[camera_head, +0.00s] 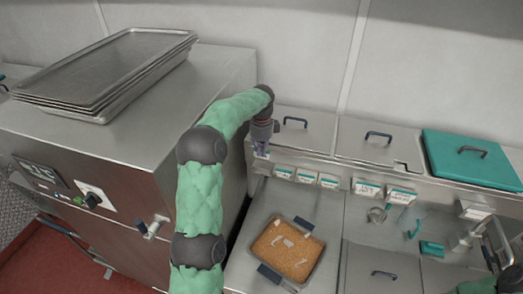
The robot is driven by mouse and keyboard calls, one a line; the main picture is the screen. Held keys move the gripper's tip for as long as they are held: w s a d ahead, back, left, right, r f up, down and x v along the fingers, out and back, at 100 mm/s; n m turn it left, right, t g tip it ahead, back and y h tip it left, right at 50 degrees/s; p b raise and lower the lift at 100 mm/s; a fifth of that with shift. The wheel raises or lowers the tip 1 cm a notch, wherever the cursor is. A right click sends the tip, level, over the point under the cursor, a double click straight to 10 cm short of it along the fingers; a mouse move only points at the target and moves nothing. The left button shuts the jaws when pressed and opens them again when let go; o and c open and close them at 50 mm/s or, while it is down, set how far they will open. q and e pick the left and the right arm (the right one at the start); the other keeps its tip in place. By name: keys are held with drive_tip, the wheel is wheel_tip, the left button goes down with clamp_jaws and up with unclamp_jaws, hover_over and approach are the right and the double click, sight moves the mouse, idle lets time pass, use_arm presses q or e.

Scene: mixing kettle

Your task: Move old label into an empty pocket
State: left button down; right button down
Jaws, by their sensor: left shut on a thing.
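My left gripper (262,147) is at the left end of the label rail on the counter's back ledge. It is shut on a small pale piece at its tip, which looks like a label; its print cannot be read. Several white labels with teal tops sit in the rail to the right, among them one label (283,172), another label (328,181) and a wider label (367,188). Which pockets are empty is too small to tell. Part of my right arm shows at the lower right edge; its fingers are not clear.
A metal pan (262,272) of orange-brown food with pale pieces sits on the counter below. Lidded bins, one with a teal lid (472,157), line the back. A steel cabinet (225,75) bearing stacked trays (120,58) is at left.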

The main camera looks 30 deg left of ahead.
use_arm(q)
drive_tip(key=shift+f, duration=2.6)
drive_tip(key=shift+f, duration=0.3)
drive_tip(key=shift+f+b, duration=0.8)
drive_tip(key=shift+f, duration=0.25)
drive_tip(key=shift+f, duration=0.15)
drive_tip(key=c, duration=1.3)
unclamp_jaws()
drive_tip(key=shift+c, duration=0.2)
drive_tip(key=shift+o, duration=0.2)
drive_tip(key=o, duration=0.4)
